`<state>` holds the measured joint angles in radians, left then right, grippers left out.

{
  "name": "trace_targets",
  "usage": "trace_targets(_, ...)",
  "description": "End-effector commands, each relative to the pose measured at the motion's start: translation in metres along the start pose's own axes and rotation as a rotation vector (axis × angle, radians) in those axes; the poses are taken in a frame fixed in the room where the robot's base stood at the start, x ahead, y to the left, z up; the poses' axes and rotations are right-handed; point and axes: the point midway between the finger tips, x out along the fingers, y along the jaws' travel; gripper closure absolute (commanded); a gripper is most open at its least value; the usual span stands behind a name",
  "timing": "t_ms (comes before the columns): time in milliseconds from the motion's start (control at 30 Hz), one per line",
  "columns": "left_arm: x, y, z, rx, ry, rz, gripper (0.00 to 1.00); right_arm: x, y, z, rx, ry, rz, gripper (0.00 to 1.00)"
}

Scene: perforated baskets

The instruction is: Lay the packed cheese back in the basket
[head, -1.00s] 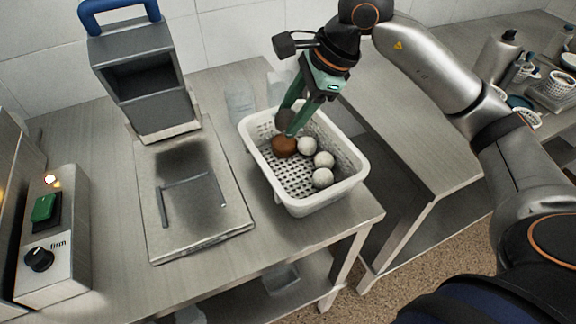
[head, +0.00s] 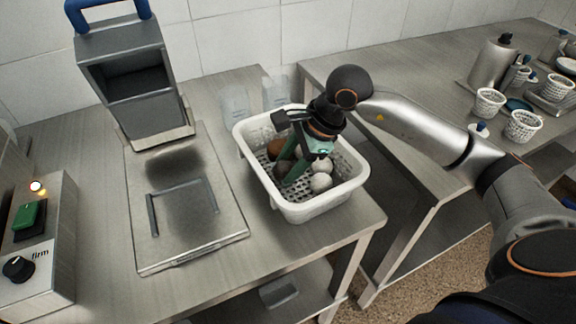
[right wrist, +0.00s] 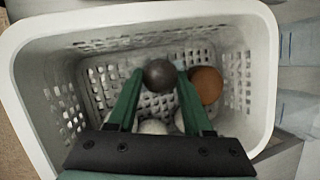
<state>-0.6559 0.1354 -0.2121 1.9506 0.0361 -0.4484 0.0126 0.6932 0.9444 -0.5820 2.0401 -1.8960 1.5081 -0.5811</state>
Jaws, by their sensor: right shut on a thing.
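The white perforated basket (head: 351,185) stands on the steel table; its rim also shows in the right wrist view (right wrist: 264,60). My right gripper (head: 287,171) is down inside the basket, its green fingers shut on a dark grey ball (right wrist: 160,75), which I take to be the packed cheese. A brown ball (head: 275,148) lies beside it in the basket, also seen in the right wrist view (right wrist: 207,85). White balls (head: 321,183) lie nearby, partly hidden by the gripper. I cannot tell whether the dark ball touches the basket floor. My left gripper is not in view.
A grey machine (head: 130,75) with a blue handle and a flat metal plate (head: 190,240) stand left of the basket. A control box (head: 40,240) is at far left. Clear containers (head: 235,101) stand behind the basket. Small white baskets (head: 523,126) are on the right table.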

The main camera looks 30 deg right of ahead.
Motion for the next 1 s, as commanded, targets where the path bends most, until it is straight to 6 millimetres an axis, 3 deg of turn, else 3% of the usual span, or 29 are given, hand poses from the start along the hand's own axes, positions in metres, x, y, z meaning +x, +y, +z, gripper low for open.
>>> trace_targets(367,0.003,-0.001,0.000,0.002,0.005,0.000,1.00,0.007,0.001,-0.002,0.000,-0.001,-0.001,1.00)
trace_targets(400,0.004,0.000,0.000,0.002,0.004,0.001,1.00,0.007,0.002,-0.003,0.000,-0.001,-0.001,0.48)
trace_targets(500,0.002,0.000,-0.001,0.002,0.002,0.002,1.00,0.006,0.001,-0.002,0.000,-0.001,-0.001,0.37)
trace_targets(867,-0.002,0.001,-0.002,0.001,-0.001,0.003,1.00,0.000,0.000,-0.001,0.000,-0.001,-0.002,0.37)
trace_targets(1000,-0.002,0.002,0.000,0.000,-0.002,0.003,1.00,-0.022,-0.001,-0.002,-0.001,0.001,-0.007,0.37)
